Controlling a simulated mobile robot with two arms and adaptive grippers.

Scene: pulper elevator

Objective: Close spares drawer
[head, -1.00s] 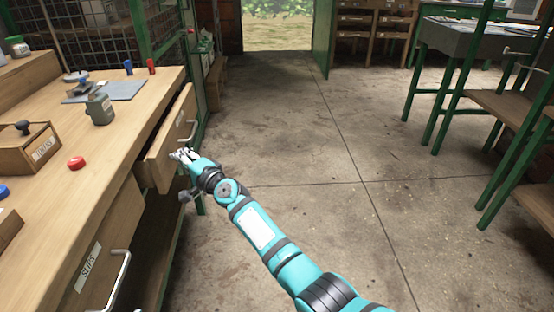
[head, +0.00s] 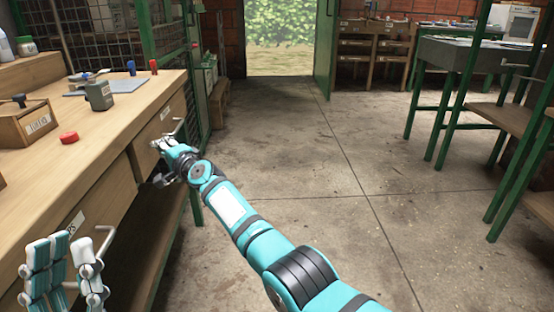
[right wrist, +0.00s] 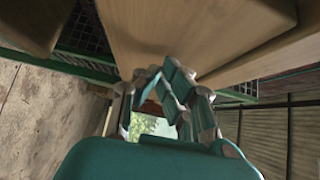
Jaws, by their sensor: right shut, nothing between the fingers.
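The far wooden drawer (head: 148,138) under the workbench top has a metal handle and a small label too small to read. Its front looks about flush with the bench, with no open gap seen. My right gripper (head: 163,144) is shut and empty, its fingertips at the drawer front just below the handle; whether they touch is unclear. In the right wrist view, the shut fingers (right wrist: 165,80) point at a wooden surface. My left gripper (head: 70,262) is at the lower left, fingers upright and apart, empty, before the near drawer (head: 105,203).
The near drawer has a partly hidden label and a bar handle (head: 103,245). The concrete floor (head: 300,190) to the right is clear.

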